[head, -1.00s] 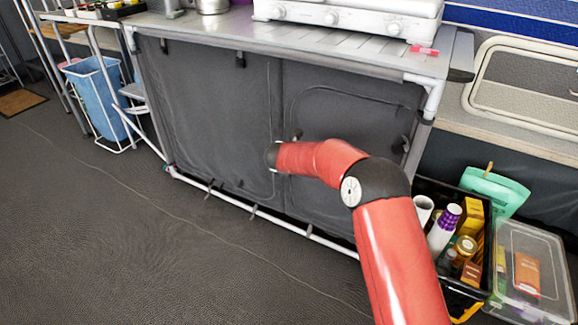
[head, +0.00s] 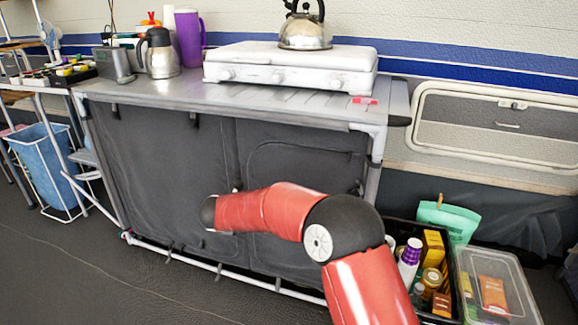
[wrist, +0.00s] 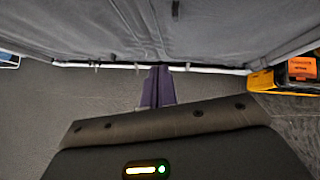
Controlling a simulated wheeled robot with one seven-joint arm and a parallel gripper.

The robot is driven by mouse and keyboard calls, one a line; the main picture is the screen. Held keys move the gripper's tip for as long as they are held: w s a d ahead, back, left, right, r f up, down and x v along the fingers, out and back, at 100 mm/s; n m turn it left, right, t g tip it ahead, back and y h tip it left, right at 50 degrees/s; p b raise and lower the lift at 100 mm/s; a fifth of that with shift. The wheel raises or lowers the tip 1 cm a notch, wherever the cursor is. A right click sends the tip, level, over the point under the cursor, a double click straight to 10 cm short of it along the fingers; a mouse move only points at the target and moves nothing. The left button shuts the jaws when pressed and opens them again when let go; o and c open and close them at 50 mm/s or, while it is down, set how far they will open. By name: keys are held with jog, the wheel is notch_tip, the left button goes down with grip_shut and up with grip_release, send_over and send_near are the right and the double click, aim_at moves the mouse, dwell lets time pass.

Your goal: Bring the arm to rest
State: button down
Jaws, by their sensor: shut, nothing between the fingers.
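My red arm reaches from the bottom of the head view toward the grey fabric cabinet (head: 165,165). It bends at a black joint, and its far end, with a black tip, is in front of the cabinet. My gripper is hidden in the head view. In the wrist view my gripper (wrist: 158,72) shows as two dark purple fingers pressed together, empty, over the floor (wrist: 100,100). The cabinet's grey cloth (wrist: 220,25) fills the top of that view. I cannot tell the exact gap between fingers and cabinet.
A white stove (head: 290,72) with a kettle (head: 305,32) stands on the counter. A black crate of groceries (head: 408,232) and a clear box (head: 495,285) stand on the floor at the right. A blue bin (head: 45,165) is at the left. The floor at the lower left is clear.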

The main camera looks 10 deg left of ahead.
jog(key=d+r+n+t+y, duration=0.2)
jog(key=d+r+n, duration=0.3)
jog(key=r, duration=0.5)
jog(key=d+r+n+t+y, duration=0.15)
jog(key=d+r+n, duration=0.25)
jog(key=r+n, duration=0.4)
jog(key=s+d+r+n+g+y, duration=0.1)
jog(key=s+d+r+n+y, duration=0.1)
jog(key=s+d+r+n, duration=0.35)
jog(key=s+d+f+n+g+h, duration=0.3)
jog(key=s+d+n, duration=0.5)
jog(key=s+d, duration=0.6)
jog(key=s+d+f+n+g+h, duration=0.3)
jog(key=s+d+f+n, duration=0.2)
jog(key=s+d, duration=0.9)
jog(key=d+n, duration=0.1)
jog(key=n, duration=0.2)
jog(key=shift+f+p, duration=0.3)
jog(key=shift+p, duration=0.1)
jog(key=shift+h, duration=0.25)
